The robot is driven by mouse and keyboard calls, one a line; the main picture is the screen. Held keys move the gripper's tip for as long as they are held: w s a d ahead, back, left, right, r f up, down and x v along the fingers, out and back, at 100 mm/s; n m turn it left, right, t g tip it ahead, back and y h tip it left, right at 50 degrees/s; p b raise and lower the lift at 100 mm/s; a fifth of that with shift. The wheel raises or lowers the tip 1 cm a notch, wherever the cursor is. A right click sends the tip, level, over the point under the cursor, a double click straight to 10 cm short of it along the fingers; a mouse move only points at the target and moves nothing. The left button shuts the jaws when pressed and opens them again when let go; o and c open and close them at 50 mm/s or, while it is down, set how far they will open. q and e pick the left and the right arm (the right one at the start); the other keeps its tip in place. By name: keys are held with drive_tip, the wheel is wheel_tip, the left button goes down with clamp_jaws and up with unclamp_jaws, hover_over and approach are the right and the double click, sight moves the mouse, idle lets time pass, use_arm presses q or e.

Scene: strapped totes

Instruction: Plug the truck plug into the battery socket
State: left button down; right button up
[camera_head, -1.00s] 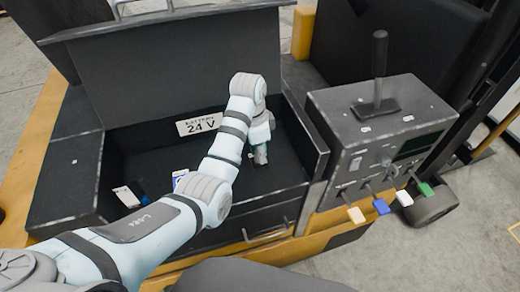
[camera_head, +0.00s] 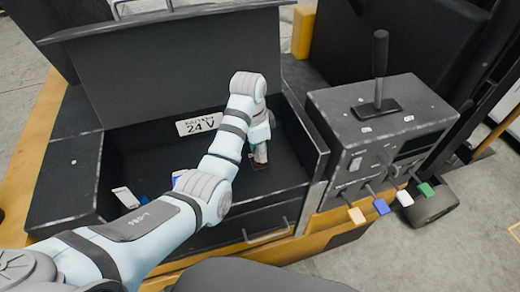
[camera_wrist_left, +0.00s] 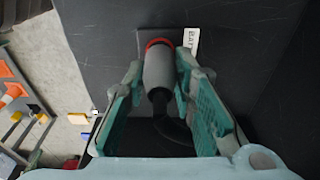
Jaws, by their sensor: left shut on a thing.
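The truck plug (camera_wrist_left: 157,68) is a grey cylinder with a dark cable behind it, seen in the left wrist view. My left gripper (camera_wrist_left: 159,78) is shut on it, with one teal finger on each side. A red ring rims its far end, in front of a dark grey block (camera_wrist_left: 148,36) that looks like the battery socket. I cannot tell whether plug and block touch or are joined. In the head view my left gripper (camera_head: 260,153) points down inside the open battery compartment, with a little grey and red below it. My right gripper is not in view.
The compartment's raised lid (camera_head: 180,65) stands behind, and a "24 V" label (camera_head: 199,124) is on the back wall. A small white item (camera_head: 126,197) lies at left in the compartment. A lever console (camera_head: 375,135) stands to the right.

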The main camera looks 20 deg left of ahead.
use_arm(q)
drive_tip(key=shift+f, duration=0.6)
idle(0.6)
drive_tip(key=c, duration=1.3)
unclamp_jaws()
